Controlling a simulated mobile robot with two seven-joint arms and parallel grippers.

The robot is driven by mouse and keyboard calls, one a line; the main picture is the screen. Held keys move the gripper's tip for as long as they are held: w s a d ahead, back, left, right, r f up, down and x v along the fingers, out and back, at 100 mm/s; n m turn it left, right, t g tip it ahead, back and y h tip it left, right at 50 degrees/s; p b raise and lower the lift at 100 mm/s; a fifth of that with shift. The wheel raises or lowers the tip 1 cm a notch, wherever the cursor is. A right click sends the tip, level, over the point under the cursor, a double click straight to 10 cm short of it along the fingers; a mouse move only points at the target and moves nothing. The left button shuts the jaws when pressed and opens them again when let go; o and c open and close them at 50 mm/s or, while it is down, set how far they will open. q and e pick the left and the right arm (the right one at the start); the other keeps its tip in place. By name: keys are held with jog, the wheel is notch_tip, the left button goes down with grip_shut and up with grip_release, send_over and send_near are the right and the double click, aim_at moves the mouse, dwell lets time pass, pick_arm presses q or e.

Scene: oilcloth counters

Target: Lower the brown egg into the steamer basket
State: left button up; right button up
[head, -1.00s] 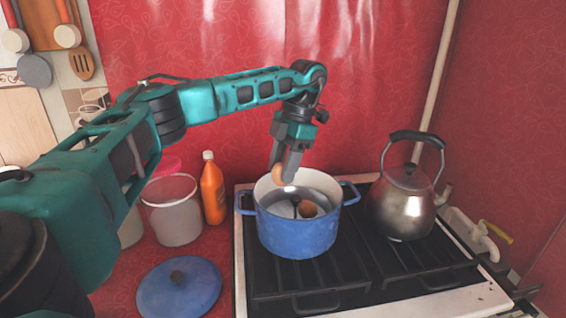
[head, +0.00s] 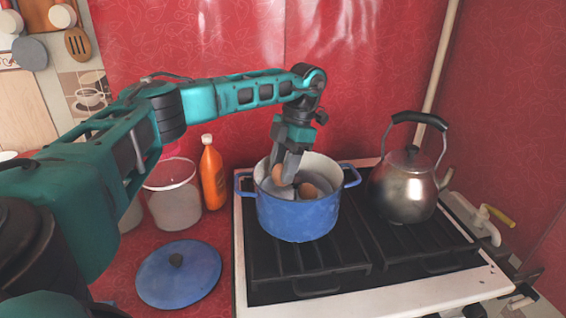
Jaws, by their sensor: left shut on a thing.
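The blue pot (head: 297,222) stands on the stove, uncovered, with a pale inside. The grey steamer basket (head: 268,187) shows only in part inside it. A brown egg (head: 307,190) lies in the pot at the right of the basket. My left gripper (head: 286,175) points down into the pot's mouth. It is shut on another brown egg (head: 277,174), which shows at the left of its fingers, below the level of the pot's far rim. Whether this held egg touches the basket cannot be told. My right gripper is not in view.
A steel kettle (head: 405,190) stands right of the pot on the stove (head: 360,255). The blue lid (head: 180,277) lies on the red counter at the left. An orange bottle (head: 212,178) and a translucent bucket (head: 173,200) stand behind it.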

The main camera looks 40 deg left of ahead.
pick_arm(q)
jog(key=shift+f, duration=0.3)
dwell(0.6)
jog(key=o, duration=0.8)
jog(key=shift+c, duration=0.2)
jog(key=p+v, duration=0.2)
jog(key=v, duration=1.1)
